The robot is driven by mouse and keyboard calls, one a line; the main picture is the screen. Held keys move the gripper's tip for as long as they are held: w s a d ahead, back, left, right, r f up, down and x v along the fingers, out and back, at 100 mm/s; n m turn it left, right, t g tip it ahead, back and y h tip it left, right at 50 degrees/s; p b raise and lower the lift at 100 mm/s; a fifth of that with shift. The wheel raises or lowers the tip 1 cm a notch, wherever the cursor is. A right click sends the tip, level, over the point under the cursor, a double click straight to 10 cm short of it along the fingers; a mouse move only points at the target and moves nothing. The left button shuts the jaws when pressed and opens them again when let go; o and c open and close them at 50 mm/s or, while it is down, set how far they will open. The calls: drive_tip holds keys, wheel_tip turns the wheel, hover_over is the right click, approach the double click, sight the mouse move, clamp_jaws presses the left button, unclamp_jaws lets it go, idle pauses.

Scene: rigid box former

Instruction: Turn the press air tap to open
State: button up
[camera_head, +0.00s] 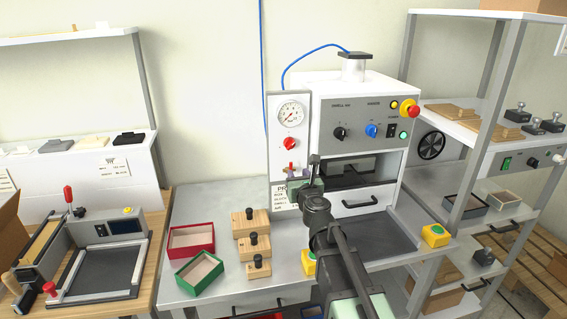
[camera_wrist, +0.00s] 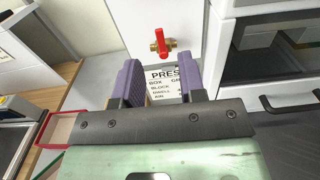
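The press air tap shows in the wrist view as a red handle on a brass body (camera_wrist: 161,43), mounted on the white panel. The handle stands roughly upright, across the sideways brass body. In the head view the tap (camera_head: 291,168) is low on the panel beside the press, partly hidden by my gripper. My gripper (camera_wrist: 160,65) is open, with its two purple fingers apart and nothing between them. The tap appears beyond the fingertips, centred between them, with no contact visible. In the head view my gripper (camera_head: 298,184) is just in front of the panel.
Above the tap are a red knob (camera_head: 290,144) and a pressure gauge (camera_head: 291,114). The white press (camera_head: 366,100) stands close on the right. A printed label (camera_wrist: 166,80) is below the tap. Red (camera_head: 191,252) and green (camera_head: 187,286) boxes and wooden blocks (camera_head: 252,222) lie left on the bench.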

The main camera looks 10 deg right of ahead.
sight(291, 163)
drive_tip(key=w, duration=0.9)
drive_tip(key=shift+a, duration=0.3)
drive_tip(key=shift+s, duration=0.1)
clamp_jaws()
